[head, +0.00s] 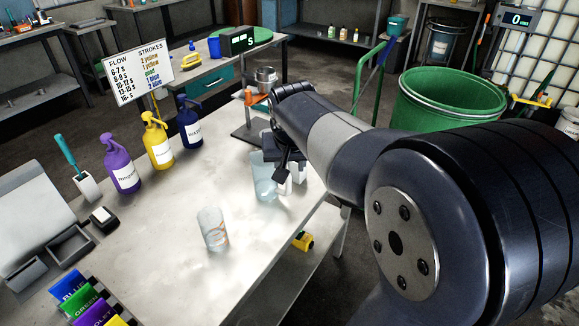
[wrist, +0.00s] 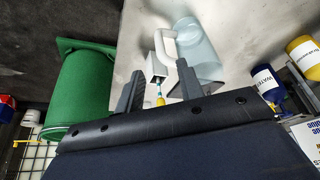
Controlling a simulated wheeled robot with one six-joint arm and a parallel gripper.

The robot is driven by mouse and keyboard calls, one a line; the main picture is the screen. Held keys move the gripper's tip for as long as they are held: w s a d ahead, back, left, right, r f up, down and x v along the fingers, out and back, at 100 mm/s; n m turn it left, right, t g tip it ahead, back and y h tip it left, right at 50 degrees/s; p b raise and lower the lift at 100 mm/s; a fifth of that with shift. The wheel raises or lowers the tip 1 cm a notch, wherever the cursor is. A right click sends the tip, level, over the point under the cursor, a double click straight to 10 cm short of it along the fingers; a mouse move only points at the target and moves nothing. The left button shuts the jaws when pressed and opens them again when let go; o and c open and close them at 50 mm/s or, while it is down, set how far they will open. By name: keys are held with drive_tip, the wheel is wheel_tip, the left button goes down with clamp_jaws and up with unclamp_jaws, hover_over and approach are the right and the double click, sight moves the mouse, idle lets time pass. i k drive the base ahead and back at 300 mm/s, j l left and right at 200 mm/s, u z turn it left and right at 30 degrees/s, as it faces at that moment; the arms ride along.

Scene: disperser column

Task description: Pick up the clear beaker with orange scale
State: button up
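The clear beaker with orange scale (head: 213,229) stands upright on the pale worktop in the head view, near its front edge. I cannot make it out in the wrist view. My gripper (head: 283,168) is to the right of and beyond the beaker, apart from it, beside a translucent bluish pitcher (head: 264,182). In the wrist view my gripper (wrist: 157,78) has its two fingers apart. The pitcher (wrist: 200,50) and its white handle (wrist: 165,42) show just past the fingertips. I cannot tell whether the fingers touch the handle.
Purple (head: 122,165), yellow (head: 157,141) and blue (head: 189,122) pump bottles stand along the worktop's left side. A metal stand (head: 250,120) is at the back. A green barrel (head: 445,108) stands on the floor to the right. The worktop around the beaker is clear.

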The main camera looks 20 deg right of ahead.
sight(217, 233)
drive_tip(key=k+j+z, duration=0.1)
drive_tip(key=j+z, duration=0.25)
drive_tip(key=k+j+z, duration=0.1)
drive_tip(key=z, duration=0.25)
drive_tip(key=k+j+z, duration=0.1)
drive_tip(key=k+z, duration=0.25)
drive_tip(key=i, duration=0.1)
